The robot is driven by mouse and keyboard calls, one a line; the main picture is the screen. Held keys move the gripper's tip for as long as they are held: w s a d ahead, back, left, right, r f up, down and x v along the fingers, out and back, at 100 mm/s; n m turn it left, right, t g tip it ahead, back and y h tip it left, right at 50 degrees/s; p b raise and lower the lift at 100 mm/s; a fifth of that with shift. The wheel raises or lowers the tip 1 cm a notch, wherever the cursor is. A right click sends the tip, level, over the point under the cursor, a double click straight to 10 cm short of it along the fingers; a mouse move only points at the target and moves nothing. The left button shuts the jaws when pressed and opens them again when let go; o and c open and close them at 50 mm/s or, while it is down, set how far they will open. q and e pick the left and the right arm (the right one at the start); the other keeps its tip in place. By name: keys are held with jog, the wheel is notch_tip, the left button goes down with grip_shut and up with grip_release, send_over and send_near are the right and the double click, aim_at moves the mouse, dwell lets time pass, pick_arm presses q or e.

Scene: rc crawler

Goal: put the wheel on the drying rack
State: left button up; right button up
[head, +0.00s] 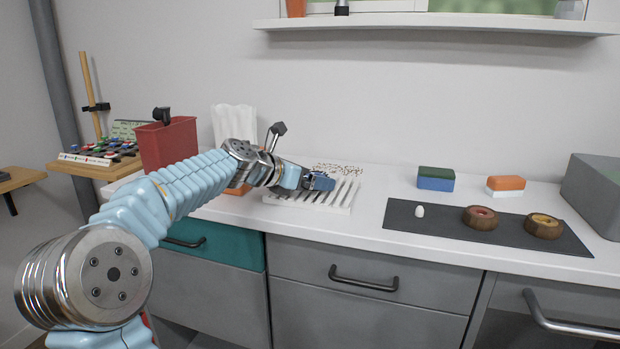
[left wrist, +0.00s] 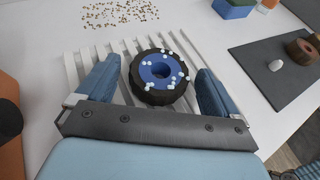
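The wheel (left wrist: 160,77) has a dark tyre, a blue hub and several white specks. It lies on the white slatted drying rack (left wrist: 72,68), between my left fingers. My left gripper (left wrist: 158,84) is open around it, with a narrow gap on each side in the left wrist view. In the head view my left gripper (head: 318,181) is over the rack (head: 335,201), and the wheel is mostly hidden by it. My right gripper is not in view.
A dark mat (head: 450,235) at right holds a small white piece (head: 420,211), a red-hubbed wheel (head: 481,217) and a yellow-hubbed wheel (head: 544,226). Two sponges (head: 436,179) (head: 506,186) lie behind it. A grey bin (head: 598,190) stands far right, a red container (head: 167,145) left. Brown specks lie behind the rack.

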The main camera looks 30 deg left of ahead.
pick_arm(q)
jog(key=shift+r, duration=0.2)
jog(key=b+v, duration=0.1)
jog(key=v, duration=1.1)
